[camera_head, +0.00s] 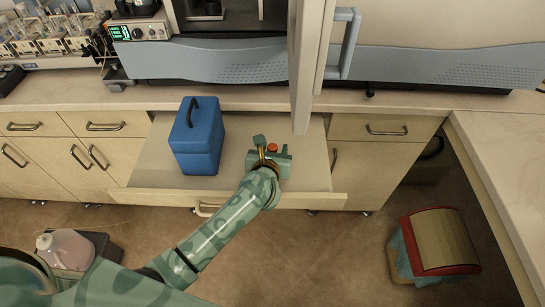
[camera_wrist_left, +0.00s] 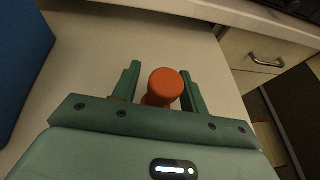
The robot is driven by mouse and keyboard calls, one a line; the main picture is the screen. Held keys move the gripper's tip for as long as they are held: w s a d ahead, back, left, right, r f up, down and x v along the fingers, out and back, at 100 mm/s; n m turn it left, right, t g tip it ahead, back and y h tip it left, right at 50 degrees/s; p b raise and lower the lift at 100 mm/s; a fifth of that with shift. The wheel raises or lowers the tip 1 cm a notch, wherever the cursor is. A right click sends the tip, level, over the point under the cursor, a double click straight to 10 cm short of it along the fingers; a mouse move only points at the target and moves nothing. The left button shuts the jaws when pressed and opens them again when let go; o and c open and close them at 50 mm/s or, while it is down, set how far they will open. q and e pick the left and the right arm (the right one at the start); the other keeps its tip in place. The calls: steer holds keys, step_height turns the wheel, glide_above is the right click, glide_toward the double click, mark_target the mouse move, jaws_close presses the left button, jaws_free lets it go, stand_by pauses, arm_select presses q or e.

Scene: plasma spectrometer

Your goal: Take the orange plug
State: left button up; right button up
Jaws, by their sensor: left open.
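The orange plug (camera_head: 272,147) stands on the pulled-out drawer shelf (camera_head: 315,165), to the right of the blue box. In the left wrist view the orange plug (camera_wrist_left: 165,86) shows its round top between the two green fingers. My left gripper (camera_head: 271,146) is at the plug, with its fingers open on either side of it. In the left wrist view my left gripper (camera_wrist_left: 160,85) shows small gaps between each finger and the plug. The plug's lower part is partly hidden by the gripper body. My right gripper is not in view.
A blue box (camera_head: 199,150) with a black handle stands on the shelf left of the gripper; its side also shows in the left wrist view (camera_wrist_left: 20,60). A grey vertical door edge (camera_head: 305,70) hangs close behind the gripper. A bin (camera_head: 436,243) stands on the floor at right.

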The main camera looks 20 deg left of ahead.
arm_select(q)
jaws_close()
